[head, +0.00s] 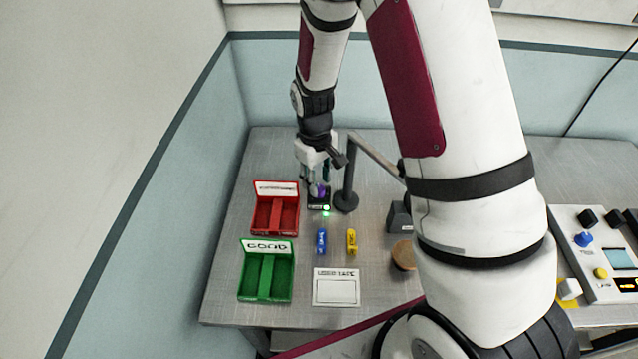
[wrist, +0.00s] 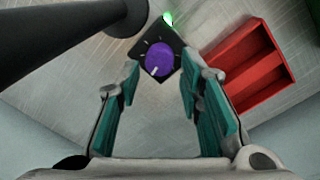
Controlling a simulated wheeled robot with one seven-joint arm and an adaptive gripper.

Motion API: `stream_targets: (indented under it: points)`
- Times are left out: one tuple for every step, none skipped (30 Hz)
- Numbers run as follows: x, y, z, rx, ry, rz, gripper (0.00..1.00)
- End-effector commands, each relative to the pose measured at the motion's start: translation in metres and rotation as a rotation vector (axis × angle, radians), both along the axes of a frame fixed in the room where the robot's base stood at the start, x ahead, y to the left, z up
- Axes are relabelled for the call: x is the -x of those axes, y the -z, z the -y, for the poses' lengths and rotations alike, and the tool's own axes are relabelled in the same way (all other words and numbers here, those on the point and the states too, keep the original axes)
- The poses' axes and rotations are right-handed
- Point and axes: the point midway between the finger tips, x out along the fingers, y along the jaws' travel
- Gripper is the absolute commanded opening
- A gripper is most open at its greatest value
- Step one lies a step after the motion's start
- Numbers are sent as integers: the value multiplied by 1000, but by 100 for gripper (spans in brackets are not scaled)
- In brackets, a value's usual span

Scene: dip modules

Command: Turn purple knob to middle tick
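The purple knob (wrist: 159,60) sits on a small black module (wrist: 144,47) with white tick marks around it. A white pointer line on the knob faces the lower side of the wrist picture. In the head view the knob (head: 322,190) shows just below my gripper (head: 316,182), partly hidden by it. My gripper (wrist: 160,95) is open, its teal-padded fingers on either side of the knob in the wrist view. I cannot tell whether either finger touches the knob. A green light (wrist: 168,18) glows by the module's edge.
A red bin (head: 276,222) stands just left of the module, with a green bin (head: 266,290) in front. A dark post (head: 347,190) stands close on the right. Blue (head: 321,240) and yellow (head: 351,241) modules lie in front. A control panel (head: 603,285) is far right.

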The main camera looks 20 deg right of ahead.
Motion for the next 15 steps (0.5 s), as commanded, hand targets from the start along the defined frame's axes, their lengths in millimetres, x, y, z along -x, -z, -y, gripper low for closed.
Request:
stream_targets:
  points:
    - [0,6,0,0,0,-2,34]
    - [0,9,0,0,0,-2,34]
    - [0,13,1,-1,0,-1,34]
    - [0,15,1,-1,1,0,34]
    - [-1,17,1,0,1,1,34]
    - [-1,19,1,0,1,1,34]
    - [-1,21,1,0,1,1,34]
    - [-1,22,1,0,1,0,34]
    - [-1,23,1,0,1,1,34]
    - [-1,23,1,0,1,1,34]
    - [-1,23,1,0,1,1,34]
    - [-1,24,1,0,1,1,34]
    - [-1,24,1,0,1,1,34]
    - [-1,24,1,0,1,1,34]
    - [-1,23,1,0,1,1,34]
